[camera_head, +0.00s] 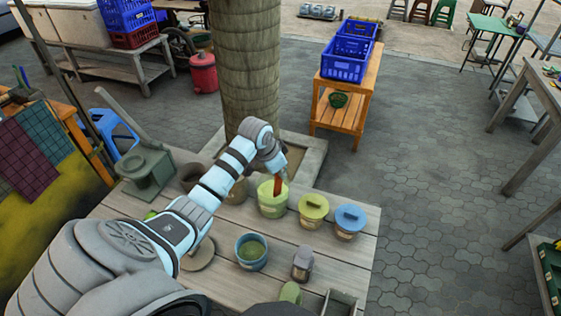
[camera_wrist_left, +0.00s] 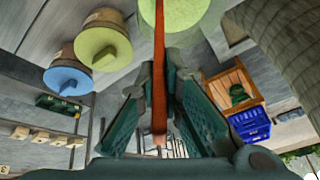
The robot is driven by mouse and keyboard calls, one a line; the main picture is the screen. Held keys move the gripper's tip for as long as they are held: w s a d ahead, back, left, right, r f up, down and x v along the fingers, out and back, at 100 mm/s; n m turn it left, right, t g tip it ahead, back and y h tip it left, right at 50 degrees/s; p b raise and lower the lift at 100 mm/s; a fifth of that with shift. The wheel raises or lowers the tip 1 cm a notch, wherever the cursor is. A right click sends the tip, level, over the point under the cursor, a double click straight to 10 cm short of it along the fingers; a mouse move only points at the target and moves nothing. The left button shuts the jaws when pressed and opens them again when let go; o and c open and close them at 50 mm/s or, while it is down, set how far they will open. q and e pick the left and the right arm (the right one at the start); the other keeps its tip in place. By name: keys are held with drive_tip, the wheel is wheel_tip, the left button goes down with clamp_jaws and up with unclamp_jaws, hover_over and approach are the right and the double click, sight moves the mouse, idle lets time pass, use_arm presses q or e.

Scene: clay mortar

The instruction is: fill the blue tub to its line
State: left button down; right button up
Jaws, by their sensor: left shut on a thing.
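The blue tub (camera_head: 250,264) stands open on the wooden table, with green stuff inside; its line cannot be made out. A light green tub (camera_head: 271,208) stands behind it, holding pale yellow-green stuff, which also shows at the top of the left wrist view (camera_wrist_left: 178,12). My left gripper (camera_head: 277,172) is above the green tub, shut on a reddish-brown handle (camera_wrist_left: 159,75). The handle (camera_head: 278,186) points down into the green tub; its lower end is hidden. My right gripper is not in view.
Right of the green tub stand a yellow-lidded pot (camera_head: 313,207) and a blue-lidded pot (camera_head: 349,218). A grey-topped jar (camera_head: 302,263) stands right of the blue tub. A heavy mortar (camera_head: 150,170) is at the table's left. A tree trunk (camera_head: 247,65) rises behind.

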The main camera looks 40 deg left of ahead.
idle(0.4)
use_arm(q)
wheel_tip(320, 180, up, 4)
drive_tip(key=p, duration=0.3)
drive_tip(key=shift+f, duration=0.25)
wheel_tip(320, 180, up, 6)
drive_tip(key=shift+r+b, duration=0.25)
drive_tip(key=shift+b, duration=0.15)
